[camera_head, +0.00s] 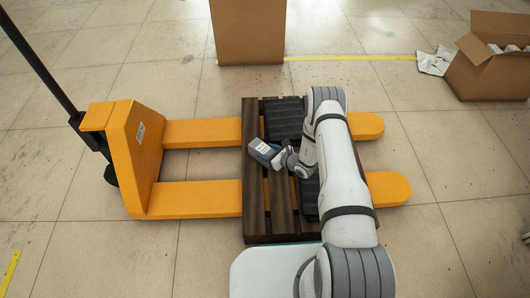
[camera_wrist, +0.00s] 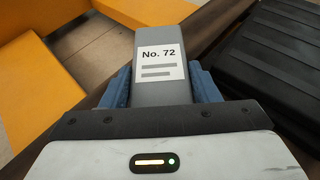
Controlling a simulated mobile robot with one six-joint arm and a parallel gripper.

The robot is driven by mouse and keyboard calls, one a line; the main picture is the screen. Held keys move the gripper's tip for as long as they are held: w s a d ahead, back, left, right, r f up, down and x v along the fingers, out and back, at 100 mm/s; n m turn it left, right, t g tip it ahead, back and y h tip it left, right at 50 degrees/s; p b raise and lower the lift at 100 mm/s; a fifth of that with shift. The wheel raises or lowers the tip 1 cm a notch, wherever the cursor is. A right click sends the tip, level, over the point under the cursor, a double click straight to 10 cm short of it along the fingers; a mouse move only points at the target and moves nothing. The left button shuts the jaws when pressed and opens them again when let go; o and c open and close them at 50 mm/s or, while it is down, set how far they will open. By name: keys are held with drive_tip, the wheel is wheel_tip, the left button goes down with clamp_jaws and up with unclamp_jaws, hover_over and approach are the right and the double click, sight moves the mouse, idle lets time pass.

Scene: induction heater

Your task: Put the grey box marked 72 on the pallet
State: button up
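The grey box marked No. 72 (camera_wrist: 158,85) is between the two blue fingers of my gripper (camera_wrist: 160,92) in the wrist view, its white label facing up. The fingers press against both its sides. In the head view the box (camera_head: 264,147) is at the end of my arm, over the left part of the dark wooden pallet (camera_head: 255,213). My gripper (camera_head: 277,157) is shut on it. I cannot tell whether the box touches the slats or is held above them.
A black ribbed case (camera_head: 283,119) lies on the pallet's far side, and another (camera_head: 309,196) is partly hidden by my arm. The pallet sits over the forks of an orange pallet jack (camera_head: 138,160). Cardboard boxes stand behind (camera_head: 248,30) and at right (camera_head: 492,68).

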drive_tip(key=o, duration=0.4)
drive_tip(key=shift+r, duration=0.1)
